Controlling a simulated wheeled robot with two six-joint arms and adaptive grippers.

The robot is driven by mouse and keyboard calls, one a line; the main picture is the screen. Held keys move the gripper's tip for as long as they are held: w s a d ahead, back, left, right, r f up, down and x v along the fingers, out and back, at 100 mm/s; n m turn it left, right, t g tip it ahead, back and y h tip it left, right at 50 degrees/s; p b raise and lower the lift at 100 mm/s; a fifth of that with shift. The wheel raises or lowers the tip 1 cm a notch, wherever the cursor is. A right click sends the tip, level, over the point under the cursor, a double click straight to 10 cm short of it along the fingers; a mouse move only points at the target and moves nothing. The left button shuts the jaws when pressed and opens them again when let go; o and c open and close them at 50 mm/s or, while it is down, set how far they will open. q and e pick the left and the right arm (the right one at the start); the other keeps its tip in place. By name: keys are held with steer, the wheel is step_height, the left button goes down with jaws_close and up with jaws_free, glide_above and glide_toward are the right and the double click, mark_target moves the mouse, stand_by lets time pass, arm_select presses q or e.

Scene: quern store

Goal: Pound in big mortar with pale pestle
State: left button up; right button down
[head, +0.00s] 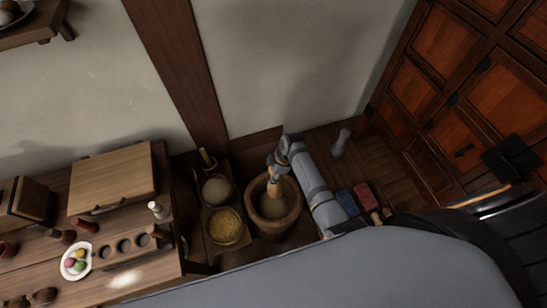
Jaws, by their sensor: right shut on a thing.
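The big mortar (293,208) is a round brown wooden bowl standing on the floor near the middle of the head view. My right gripper (274,170) is above its back rim and is shut on the pale pestle (273,188). The pestle points down into the mortar's hollow, close to upright. I cannot tell whether its lower end touches the pale contents at the bottom. My left gripper is not in view.
Left of the mortar stand a container of yellow grain (225,226) and a container of pale grain (217,190). A wooden table (40,245) with a white plate (68,271) is farther left. Red and blue blocks (363,194) lie right of my arm, before the cabinet (455,140).

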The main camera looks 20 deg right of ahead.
mark_target(271, 186)
steer(key=shift+a+f+n, duration=0.3)
steer(key=shift+f+n, duration=0.1)
step_height(271, 186, down, 10)
steer(key=b, duration=1.1)
steer(key=shift+r, duration=0.2)
steer(key=shift+s, duration=0.1)
step_height(271, 186, down, 7)
steer(key=b, duration=0.4)
steer(key=shift+r, duration=0.2)
steer(key=shift+f, duration=0.15)
